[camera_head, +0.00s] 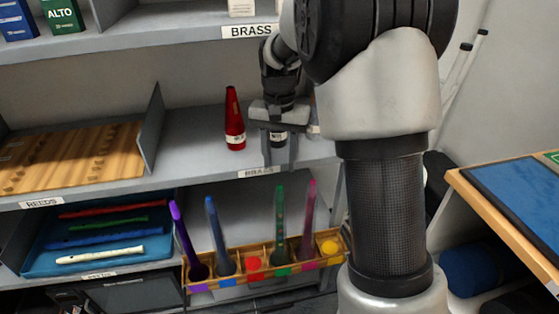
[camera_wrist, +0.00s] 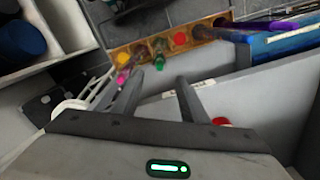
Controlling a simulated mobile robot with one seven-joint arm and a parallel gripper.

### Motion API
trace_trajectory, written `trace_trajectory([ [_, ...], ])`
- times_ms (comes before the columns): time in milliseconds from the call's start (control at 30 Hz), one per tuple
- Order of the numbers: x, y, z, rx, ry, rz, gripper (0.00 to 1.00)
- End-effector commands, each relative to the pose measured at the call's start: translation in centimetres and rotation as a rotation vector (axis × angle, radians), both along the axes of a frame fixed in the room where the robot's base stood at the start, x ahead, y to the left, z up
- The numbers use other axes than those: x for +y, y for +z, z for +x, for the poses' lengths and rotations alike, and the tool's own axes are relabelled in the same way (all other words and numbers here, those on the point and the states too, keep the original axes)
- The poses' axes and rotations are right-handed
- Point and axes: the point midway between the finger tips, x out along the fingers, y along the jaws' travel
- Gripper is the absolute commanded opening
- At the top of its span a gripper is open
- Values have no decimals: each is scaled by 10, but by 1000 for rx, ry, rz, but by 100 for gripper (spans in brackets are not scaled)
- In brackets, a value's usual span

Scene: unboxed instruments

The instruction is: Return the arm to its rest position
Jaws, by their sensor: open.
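My gripper (camera_head: 280,160) hangs fingers down in front of the middle shelf (camera_head: 190,140), above the label on its front edge. Its two fingers are spread apart. In the wrist view the gripper (camera_wrist: 160,88) shows an empty gap between the fingertips, with the shelf front behind. A red bottle-shaped object (camera_head: 235,125) with a pale label stands upright on the shelf, left of the gripper and apart from it. A dark object with a white label (camera_head: 278,139) shows behind the fingers, mostly hidden. My arm comes in from the upper right.
A wooden rack (camera_head: 318,262) of colourful upright instruments stands below. A blue tray (camera_head: 40,262) with several recorders lies on the lower left shelf. A wooden board (camera_head: 75,158) is at left. The upper shelf (camera_head: 150,42) runs above; a table (camera_head: 515,235) stands at right.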

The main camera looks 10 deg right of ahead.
Motion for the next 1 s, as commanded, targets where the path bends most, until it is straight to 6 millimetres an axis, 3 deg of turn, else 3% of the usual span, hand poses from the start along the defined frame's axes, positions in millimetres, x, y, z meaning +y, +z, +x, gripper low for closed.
trace_trajectory([
  [333, 0, 1, -1, -3, 1, 1, 40],
  [467, 0, 20, -13, -35, 25, 5, 40],
  [567, -1, 50, -38, -89, 71, 10, 40],
  [733, 0, 97, -103, -213, 188, 3, 40],
  [900, 0, 117, -163, -322, 296, -25, 40],
  [1000, 0, 119, -189, -368, 342, -45, 40],
])
